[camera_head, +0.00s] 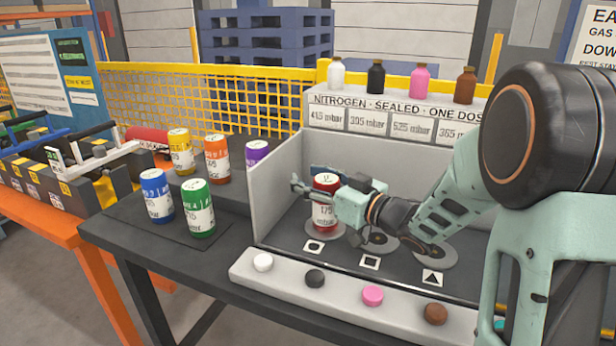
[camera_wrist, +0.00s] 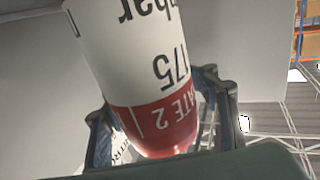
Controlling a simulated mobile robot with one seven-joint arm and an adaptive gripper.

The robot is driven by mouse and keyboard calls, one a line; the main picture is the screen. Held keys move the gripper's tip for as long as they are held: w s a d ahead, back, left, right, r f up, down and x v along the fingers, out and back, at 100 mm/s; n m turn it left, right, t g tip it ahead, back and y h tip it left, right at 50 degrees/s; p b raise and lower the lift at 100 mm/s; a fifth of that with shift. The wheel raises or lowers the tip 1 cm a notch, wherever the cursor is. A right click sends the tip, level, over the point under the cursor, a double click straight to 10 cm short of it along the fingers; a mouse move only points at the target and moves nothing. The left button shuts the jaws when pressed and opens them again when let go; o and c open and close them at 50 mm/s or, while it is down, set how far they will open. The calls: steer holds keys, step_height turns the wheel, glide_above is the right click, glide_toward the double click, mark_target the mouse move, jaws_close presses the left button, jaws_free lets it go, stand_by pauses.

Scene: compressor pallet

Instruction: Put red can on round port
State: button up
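The red can (camera_head: 325,212) has a white label and stands upright at the leftmost port, the round port (camera_head: 339,230), above the circle sign (camera_head: 314,246). Its base looks on or just over that disc; I cannot tell whether it touches. My gripper (camera_head: 312,182) reaches in from the right, its fingers around the upper part of the can. In the wrist view the can (camera_wrist: 150,70) sits between the two fingers, which appear to press on its sides.
Ports with square (camera_head: 370,262) and triangle (camera_head: 433,278) signs lie to the right, partly behind my arm. A grey wall (camera_head: 275,195) bounds the left. Yellow, orange, purple, blue and green cans stand left of it. A strip with coloured buttons (camera_head: 340,296) runs along the front.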

mark_target(337, 188)
steer(key=p+v, duration=0.1)
steer(key=v, duration=0.6)
steer(key=shift+s+d+r+p, duration=0.15)
steer(key=shift+s+d+p, duration=0.05)
steer(key=shift+p, duration=0.2)
